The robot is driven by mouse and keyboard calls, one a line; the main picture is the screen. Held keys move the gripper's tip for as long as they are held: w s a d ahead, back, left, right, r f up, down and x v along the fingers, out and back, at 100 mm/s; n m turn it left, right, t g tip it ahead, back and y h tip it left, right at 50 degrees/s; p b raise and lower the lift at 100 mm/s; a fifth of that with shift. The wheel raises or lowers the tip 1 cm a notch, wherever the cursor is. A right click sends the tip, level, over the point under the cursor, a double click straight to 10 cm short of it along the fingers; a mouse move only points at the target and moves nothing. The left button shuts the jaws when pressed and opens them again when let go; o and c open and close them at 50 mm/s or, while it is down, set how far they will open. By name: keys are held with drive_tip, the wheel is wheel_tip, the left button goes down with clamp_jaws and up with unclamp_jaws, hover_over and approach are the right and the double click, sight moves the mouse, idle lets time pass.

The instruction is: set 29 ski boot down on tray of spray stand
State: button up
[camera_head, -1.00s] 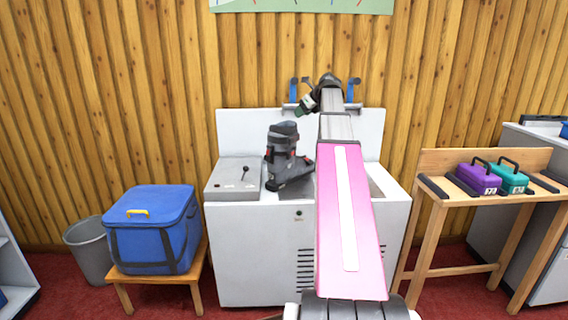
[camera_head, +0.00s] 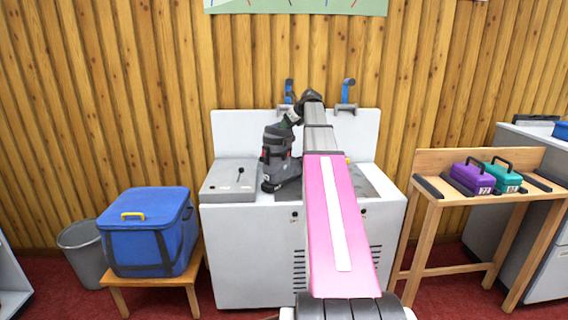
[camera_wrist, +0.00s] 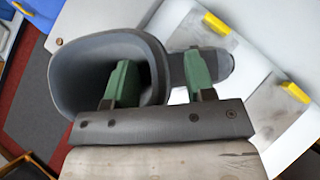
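The dark grey ski boot (camera_head: 277,160) stands upright on the white cabinet, right of the grey panel with a lever. Its number cannot be read. I take this white cabinet with a backboard (camera_head: 225,250) for the spray stand; my arm hides part of its top, and I cannot single out the tray. My gripper (camera_head: 290,119) is at the boot's top. In the wrist view the green fingers (camera_wrist: 160,80) straddle the cuff wall of the boot (camera_wrist: 90,62): one inside the opening, one outside. A gap shows beside the outer finger, so it looks open.
The grey lever panel (camera_head: 225,190) is close left of the boot. Blue-handled hooks (camera_head: 346,92) rise at the backboard. A blue cooler bag (camera_head: 150,235) sits on a low stool at left, beside a bin (camera_head: 82,250). A wooden bench (camera_head: 430,215) with purple and teal cases stands right.

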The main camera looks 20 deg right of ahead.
clamp_jaws()
idle(1.3)
